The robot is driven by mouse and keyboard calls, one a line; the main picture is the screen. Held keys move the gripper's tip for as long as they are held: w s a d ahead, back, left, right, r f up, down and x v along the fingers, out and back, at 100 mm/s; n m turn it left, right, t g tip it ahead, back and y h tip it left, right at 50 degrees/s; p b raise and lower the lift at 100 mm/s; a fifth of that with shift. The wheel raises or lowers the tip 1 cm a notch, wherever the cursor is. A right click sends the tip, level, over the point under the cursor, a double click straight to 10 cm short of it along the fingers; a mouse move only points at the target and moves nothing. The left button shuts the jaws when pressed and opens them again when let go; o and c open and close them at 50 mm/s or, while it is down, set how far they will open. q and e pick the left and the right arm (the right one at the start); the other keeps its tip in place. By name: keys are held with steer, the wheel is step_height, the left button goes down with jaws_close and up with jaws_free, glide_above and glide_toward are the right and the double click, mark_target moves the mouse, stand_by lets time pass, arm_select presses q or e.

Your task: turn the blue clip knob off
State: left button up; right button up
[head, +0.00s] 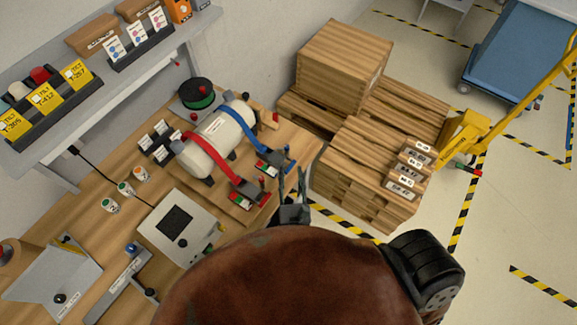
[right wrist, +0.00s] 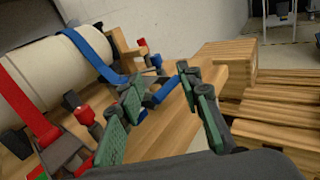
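A white cylinder (head: 215,140) lies on the wooden bench with a red strap and a blue strap (head: 240,125) over it. The blue strap runs down to the blue clip (head: 274,164), at the bench's right edge. The clip also shows in the right wrist view (right wrist: 158,92), partly hidden by a finger; its knob's setting cannot be read. The red strap's clip (head: 243,194) is nearer me. My right gripper (head: 291,183) is beside the blue clip, on its near right side. Its green-padded fingers (right wrist: 158,80) are apart, with nothing held between them. My left gripper is out of view.
A grey panel box (head: 180,230) and small cups (head: 125,188) stand on the bench at left. A green spool (head: 197,94) stands behind the cylinder. Wooden crates and pallets (head: 365,165) stand right of the bench. A large brown rounded shape covers the bottom middle.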

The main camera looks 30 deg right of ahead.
mark_target(287, 146)
steer(key=w+d+f+m+g+y+p, duration=0.2)
steer(key=d+f+m+g+y+p, duration=0.25)
steer(key=d+m, duration=1.1)
steer(key=w+a+r+m+t+y+p, duration=0.1)
steer(key=m+y, duration=0.1)
steer(key=m, duration=0.1)
steer(key=w+a+r+m+t+y+p, duration=0.1)
steer(key=w+a+m+y, duration=0.1)
steer(key=m+y, duration=0.1)
steer(key=w+a+r+m+t+y+p, duration=0.1)
steer(key=w+m+y, duration=0.1)
steer(key=m, duration=0.2)
steer(key=shift+w+a+r+m+y, duration=0.15)
steer(key=shift+w+m+y, duration=0.1)
steer(key=shift+m+y, duration=0.1)
steer(key=s+a+n+y, duration=0.1)
steer(key=y, duration=0.1)
steer(key=a+r+n+y, duration=0.1)
steer(key=y, duration=0.1)
steer(key=shift+s+g, duration=0.25)
steer(key=shift+s, duration=0.15)
steer(key=shift+s+a+r+n+g+y+p, duration=0.15)
steer(key=shift+s+a+n+g+y+p, duration=0.15)
steer(key=shift+a+n+y, duration=0.45)
steer(key=p+x, duration=0.1)
steer(key=x, duration=0.6)
steer(key=shift+w+d, duration=0.1)
steer(key=shift+w, duration=0.05)
